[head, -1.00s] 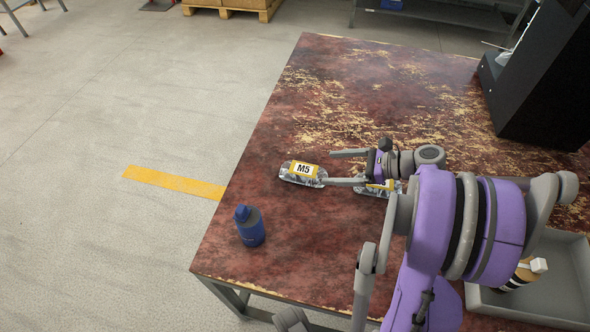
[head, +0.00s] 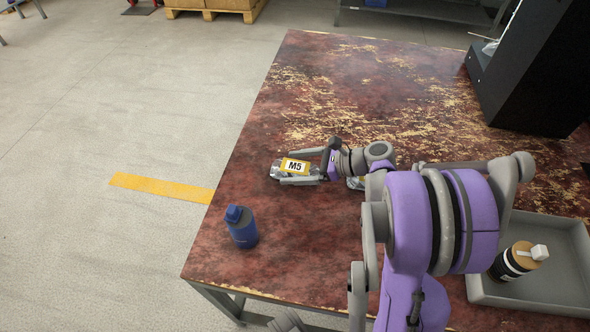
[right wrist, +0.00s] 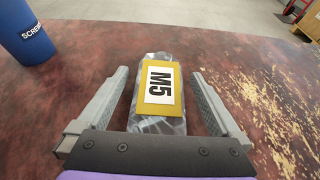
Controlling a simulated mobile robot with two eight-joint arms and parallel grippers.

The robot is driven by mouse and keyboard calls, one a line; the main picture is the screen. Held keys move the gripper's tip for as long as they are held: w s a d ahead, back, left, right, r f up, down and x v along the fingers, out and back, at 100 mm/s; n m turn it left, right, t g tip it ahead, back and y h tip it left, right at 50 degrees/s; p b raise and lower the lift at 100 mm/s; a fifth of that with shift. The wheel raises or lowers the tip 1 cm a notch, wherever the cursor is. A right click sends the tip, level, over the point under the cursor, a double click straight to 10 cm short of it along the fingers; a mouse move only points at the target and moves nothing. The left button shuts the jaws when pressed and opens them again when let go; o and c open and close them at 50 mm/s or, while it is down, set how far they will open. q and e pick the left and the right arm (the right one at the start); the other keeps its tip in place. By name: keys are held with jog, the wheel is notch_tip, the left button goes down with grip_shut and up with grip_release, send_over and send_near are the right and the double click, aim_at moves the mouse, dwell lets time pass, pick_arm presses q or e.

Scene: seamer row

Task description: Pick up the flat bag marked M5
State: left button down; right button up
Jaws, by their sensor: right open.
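The flat bag marked M5 (head: 294,167) lies on the worn red table. It is a clear bag with grey contents and a yellow-edged white label. In the right wrist view the M5 bag (right wrist: 158,92) lies lengthwise between the two fingers. My right gripper (head: 287,167) is open, with one finger on each side of the bag. In the right wrist view a gap shows between the bag and each finger of my right gripper (right wrist: 158,95).
A second bag (head: 355,183) lies behind my right wrist, mostly hidden. A blue bottle (head: 241,228) stands near the table's left edge. A grey tray (head: 560,285) at right holds a dark bottle (head: 512,262). A black machine (head: 525,75) stands at the back right.

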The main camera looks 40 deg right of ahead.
jog(key=c, duration=1.4)
